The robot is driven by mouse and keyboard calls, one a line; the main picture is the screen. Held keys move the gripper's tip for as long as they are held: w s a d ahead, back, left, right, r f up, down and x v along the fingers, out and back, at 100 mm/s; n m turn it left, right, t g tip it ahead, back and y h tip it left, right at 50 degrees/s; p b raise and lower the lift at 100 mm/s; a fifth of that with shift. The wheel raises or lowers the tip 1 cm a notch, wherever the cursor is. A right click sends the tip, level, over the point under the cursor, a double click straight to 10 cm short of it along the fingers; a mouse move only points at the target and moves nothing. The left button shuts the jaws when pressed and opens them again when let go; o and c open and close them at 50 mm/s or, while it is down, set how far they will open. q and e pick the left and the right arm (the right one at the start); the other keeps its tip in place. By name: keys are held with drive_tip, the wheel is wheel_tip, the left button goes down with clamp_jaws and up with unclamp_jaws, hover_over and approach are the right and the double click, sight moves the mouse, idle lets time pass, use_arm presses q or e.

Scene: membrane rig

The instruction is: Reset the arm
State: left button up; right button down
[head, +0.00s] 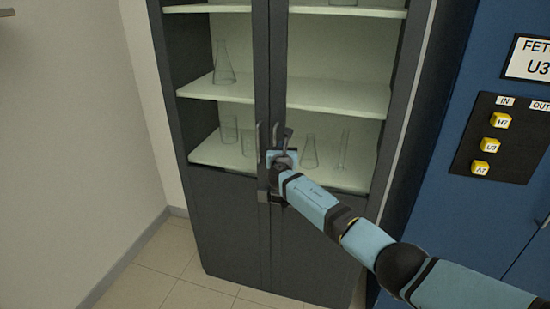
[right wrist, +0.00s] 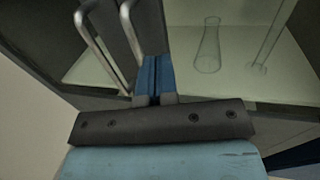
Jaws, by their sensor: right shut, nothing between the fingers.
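My right arm reaches in from the lower right in the head view. Its gripper (head: 281,151) is in front of the dark glass-door cabinet (head: 228,225), at the door handles near the middle seam. In the right wrist view the blue fingers (right wrist: 155,77) are pressed together with nothing between them. Two metal bar handles (right wrist: 101,45) stand just left of and beside the fingers; I cannot tell whether they touch. The cabinet doors look closed. My left gripper is not in view.
Glassware stands on the cabinet shelves, including a conical flask (head: 223,65) and another flask (head: 310,151). A blue unit (head: 480,215) with a black panel and yellow labelled buttons (head: 500,120) stands at right. A pale wall (head: 60,130) is at left, with tiled floor (head: 160,265) below.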

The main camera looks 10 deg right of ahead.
drive_tip(key=s+a+f+m+g+y+p, duration=0.1)
drive_tip(key=s+a+f+m+g+y, duration=0.1)
drive_tip(key=s+f+m, duration=0.6)
drive_tip(key=s+a+f+m+g+y+p, duration=0.1)
drive_tip(key=s+f, duration=0.6)
drive_tip(key=s, duration=0.6)
drive_tip(key=s+a+f+m+g+y+p, duration=0.1)
drive_tip(key=s+a+f+m+g+y, duration=0.1)
drive_tip(key=s+f+m, duration=0.6)
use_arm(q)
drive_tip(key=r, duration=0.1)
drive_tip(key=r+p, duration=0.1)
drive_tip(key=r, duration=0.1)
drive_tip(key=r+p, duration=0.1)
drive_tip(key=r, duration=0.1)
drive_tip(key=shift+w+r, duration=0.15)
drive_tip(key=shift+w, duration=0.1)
use_arm(e)
drive_tip(key=s+d+m+y, duration=0.1)
drive_tip(key=s+m, duration=0.3)
drive_tip(key=s, duration=0.6)
drive_tip(key=s+d+r+m+g, duration=0.1)
drive_tip(key=s+d+m, duration=0.2)
drive_tip(key=s, duration=0.6)
drive_tip(key=s+d+m+y, duration=0.1)
drive_tip(key=s+m, duration=0.5)
drive_tip(key=s, duration=0.4)
drive_tip(key=shift+s+d+r+y, duration=0.25)
drive_tip(key=shift+s+d+y, duration=0.05)
drive_tip(key=shift+s+d, duration=0.1)
